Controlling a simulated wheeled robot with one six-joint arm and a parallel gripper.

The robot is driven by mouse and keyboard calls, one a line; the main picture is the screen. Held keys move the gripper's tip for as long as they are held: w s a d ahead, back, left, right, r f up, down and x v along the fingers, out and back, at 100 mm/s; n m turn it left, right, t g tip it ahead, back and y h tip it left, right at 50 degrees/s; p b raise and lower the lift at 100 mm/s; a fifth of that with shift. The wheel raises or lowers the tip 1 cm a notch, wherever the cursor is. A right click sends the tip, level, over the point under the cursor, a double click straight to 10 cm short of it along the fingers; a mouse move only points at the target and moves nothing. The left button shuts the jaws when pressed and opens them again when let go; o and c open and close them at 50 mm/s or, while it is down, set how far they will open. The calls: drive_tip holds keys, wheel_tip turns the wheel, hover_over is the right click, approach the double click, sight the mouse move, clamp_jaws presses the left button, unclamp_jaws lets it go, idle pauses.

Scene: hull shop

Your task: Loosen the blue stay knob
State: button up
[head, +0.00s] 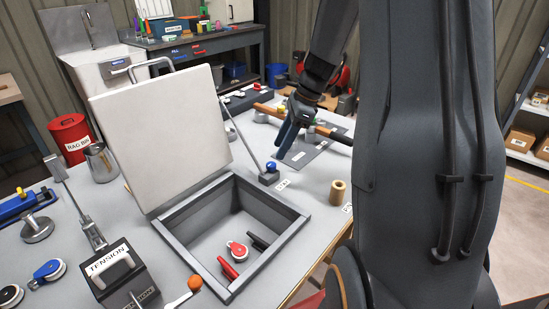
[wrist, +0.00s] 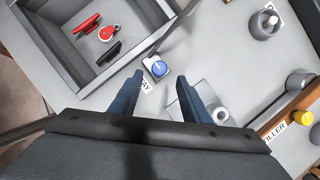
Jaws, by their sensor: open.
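The blue stay knob (head: 271,166) sits on a small grey block at the foot of a thin rod, beside the right rim of the open box (head: 256,266). The rod runs up toward the raised white lid (head: 160,130). In the wrist view the knob (wrist: 159,69) shows a pale mark on its top and lies just beyond the fingertips. My gripper (head: 283,145) is open and empty, above and behind the knob. In the wrist view its two blue fingers (wrist: 158,80) are spread, with the knob roughly centred past them.
A red pulley block (head: 237,250) and a red and a black piece lie in the box. A tan cylinder (head: 338,192) stands to the right of the knob. A brown-handled bar (head: 300,124) lies behind the gripper. A TENSION block (head: 115,270) stands front left.

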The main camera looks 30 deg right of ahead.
sight(272, 164)
drive_tip(key=x, duration=0.6)
drive_tip(key=shift+s, duration=0.1)
drive_tip(key=shift+c, duration=0.3)
drive_tip(key=shift+p, duration=0.3)
drive_tip(key=c, duration=1)
